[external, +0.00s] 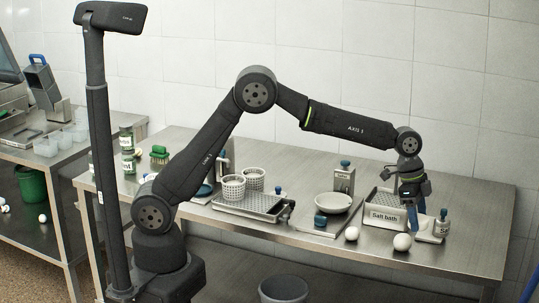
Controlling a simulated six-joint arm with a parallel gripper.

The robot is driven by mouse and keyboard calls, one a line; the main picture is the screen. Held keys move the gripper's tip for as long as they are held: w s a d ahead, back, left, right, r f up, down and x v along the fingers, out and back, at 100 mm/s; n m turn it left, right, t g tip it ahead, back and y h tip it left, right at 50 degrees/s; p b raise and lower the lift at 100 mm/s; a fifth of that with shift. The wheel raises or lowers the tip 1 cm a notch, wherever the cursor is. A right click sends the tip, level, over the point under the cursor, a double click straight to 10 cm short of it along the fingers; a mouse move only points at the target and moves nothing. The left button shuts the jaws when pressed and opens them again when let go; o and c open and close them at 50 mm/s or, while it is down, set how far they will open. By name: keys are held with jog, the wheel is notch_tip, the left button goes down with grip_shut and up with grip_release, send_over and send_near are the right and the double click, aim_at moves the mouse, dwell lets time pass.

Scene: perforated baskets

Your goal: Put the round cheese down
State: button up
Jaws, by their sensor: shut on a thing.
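My gripper (412,222) points down at the right of the table, in front of the salt bath (386,216), a metal tub with a label. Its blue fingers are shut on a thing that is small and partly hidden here. A white round cheese (402,242) shows just below and left of the fingertips, near the table's front edge. It looks like the held thing, but I cannot clearly see the contact or whether it touches the table. A second white round cheese (351,233) sits apart on the table to the left.
A small blue-capped container (442,223) stands close to the right of my gripper. A white bowl (333,203) is left of the salt bath. Perforated baskets (233,188) stand on a draining tray (248,208). The table's right end is clear.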

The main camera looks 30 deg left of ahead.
jog(key=w+a+r+n, duration=0.1)
jog(key=w+a+n, duration=0.1)
jog(key=w+a, duration=0.7)
jog(key=w+a+r+n+t, duration=0.1)
jog(key=w+a+r+n, duration=0.1)
jog(key=w+a, duration=0.8)
jog(key=w+a+r+n+t, duration=0.1)
jog(key=w+a+n, duration=0.2)
jog(key=w+a, duration=0.6)
jog(key=shift+w+a+r, duration=0.25)
jog(key=shift+a+r, duration=0.1)
jog(key=shift+a, duration=0.3)
jog(key=a+f+n, duration=0.3)
jog(key=a, duration=0.6)
jog(key=a+f+n+t+y, duration=0.1)
jog(key=a+f+n, duration=0.2)
jog(key=a, duration=0.6)
jog(key=a+f+n+y, duration=0.1)
jog(key=a+f+n, duration=0.1)
jog(key=a, duration=0.8)
jog(key=shift+w+f+n, duration=0.4)
jog(key=shift+w+f, duration=0.05)
